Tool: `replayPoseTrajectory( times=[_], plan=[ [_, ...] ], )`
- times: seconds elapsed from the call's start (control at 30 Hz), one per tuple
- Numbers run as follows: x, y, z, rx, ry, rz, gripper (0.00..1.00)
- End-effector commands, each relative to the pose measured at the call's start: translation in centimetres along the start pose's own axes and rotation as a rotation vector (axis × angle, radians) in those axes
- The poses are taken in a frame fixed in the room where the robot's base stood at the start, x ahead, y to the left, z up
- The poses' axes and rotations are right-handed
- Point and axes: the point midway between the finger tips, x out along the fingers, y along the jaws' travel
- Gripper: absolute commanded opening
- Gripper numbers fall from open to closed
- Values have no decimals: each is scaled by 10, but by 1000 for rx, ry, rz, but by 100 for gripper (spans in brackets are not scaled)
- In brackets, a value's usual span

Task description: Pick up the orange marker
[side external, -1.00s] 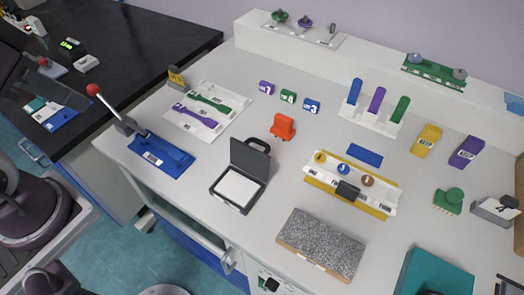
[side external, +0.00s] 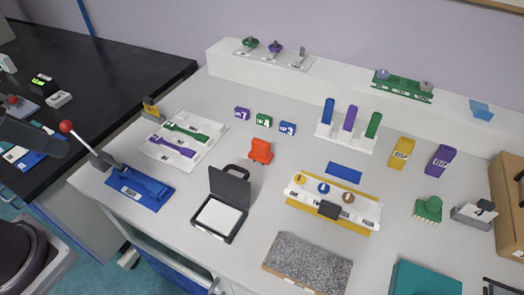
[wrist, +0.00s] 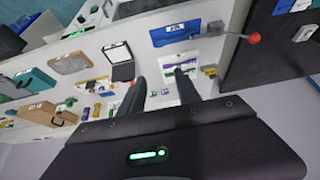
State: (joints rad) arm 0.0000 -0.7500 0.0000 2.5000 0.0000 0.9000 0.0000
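The orange marker (side external: 260,151) is a small orange-red block that stands upright on the white bench, just behind the open black case. In the side view the fingers are not visible; only a dark part of my arm shows at the left edge.
The open black case (side external: 220,205) stands in front of the marker. Small purple, green and blue labelled blocks (side external: 264,120) stand behind it. A white tray (side external: 212,128) lies left and a blue lever press (side external: 140,190) further left. Bench right of the marker is clear up to a blue plate (side external: 344,173).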

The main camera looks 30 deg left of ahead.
Motion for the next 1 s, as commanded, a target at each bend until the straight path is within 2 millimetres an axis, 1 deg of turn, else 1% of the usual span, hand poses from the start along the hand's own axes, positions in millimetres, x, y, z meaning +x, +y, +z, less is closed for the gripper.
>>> replayPoseTrajectory(
  times=[0.03,0.07,0.1,0.37,0.43,0.47,0.57,0.6,0.67,0.7,0.77,0.8,0.87,0.9,0.97,1.0],
  plan=[
    [0,0,0,0,0,0,51],
    [0,0,0,0,0,0,57],
    [0,0,0,0,0,0,58],
    [0,0,-2,-7,-2,3,58],
    [-1,4,-15,-62,-24,26,58],
    [-2,6,-25,-109,-43,44,58],
    [8,18,-80,-357,-147,103,58],
    [18,25,-106,-477,-199,112,58],
    [41,35,-141,-651,-271,103,58],
    [60,42,-162,-762,-313,84,58],
    [94,55,-190,-922,-369,38,58],
    [120,65,-205,-1020,-396,-3,58],
    [163,83,-222,-1155,-425,-74,58],
    [192,95,-228,-1235,-434,-126,58],
    [234,114,-231,-1333,-435,-200,58],
    [259,126,-230,-1385,-429,-245,58]
  ],
)
